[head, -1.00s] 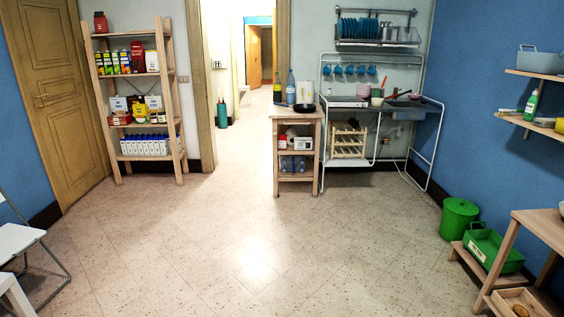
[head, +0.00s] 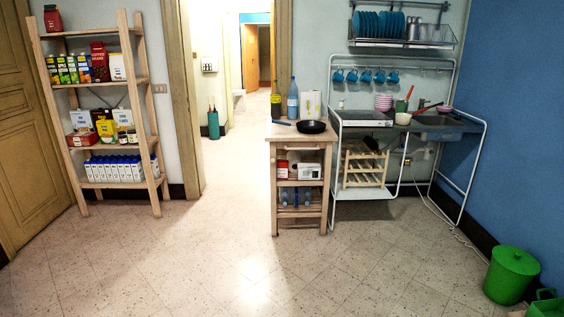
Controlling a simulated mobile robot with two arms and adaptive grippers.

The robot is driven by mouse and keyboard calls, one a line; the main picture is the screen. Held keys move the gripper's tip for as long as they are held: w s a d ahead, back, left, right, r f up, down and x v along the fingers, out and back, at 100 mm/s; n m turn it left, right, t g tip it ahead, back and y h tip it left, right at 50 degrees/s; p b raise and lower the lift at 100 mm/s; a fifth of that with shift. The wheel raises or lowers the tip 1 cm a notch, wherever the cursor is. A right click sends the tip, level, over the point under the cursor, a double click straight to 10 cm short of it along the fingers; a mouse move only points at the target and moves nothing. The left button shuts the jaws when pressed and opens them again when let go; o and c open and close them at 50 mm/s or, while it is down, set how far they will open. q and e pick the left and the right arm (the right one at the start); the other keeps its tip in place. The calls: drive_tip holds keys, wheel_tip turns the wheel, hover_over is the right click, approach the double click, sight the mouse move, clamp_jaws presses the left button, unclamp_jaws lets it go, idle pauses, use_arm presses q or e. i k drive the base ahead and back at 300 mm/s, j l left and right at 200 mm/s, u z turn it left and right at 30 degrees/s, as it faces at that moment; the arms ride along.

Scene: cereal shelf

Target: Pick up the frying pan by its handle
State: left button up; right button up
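A black frying pan (head: 311,127) lies on top of the small wooden cart (head: 271,137) in the middle of the view, some way ahead. Its handle (head: 283,122) looks blue and points left across the cart top. Neither of my grippers shows in the head view.
On the cart behind the pan stand a dark bottle (head: 275,104), a blue bottle (head: 292,101) and a white roll (head: 311,104). A sink unit (head: 390,126) adjoins on the right; a wooden shelf (head: 148,140) stands left. The floor (head: 230,265) ahead is clear.

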sight(307, 127)
drive_tip(key=i, duration=4.1)
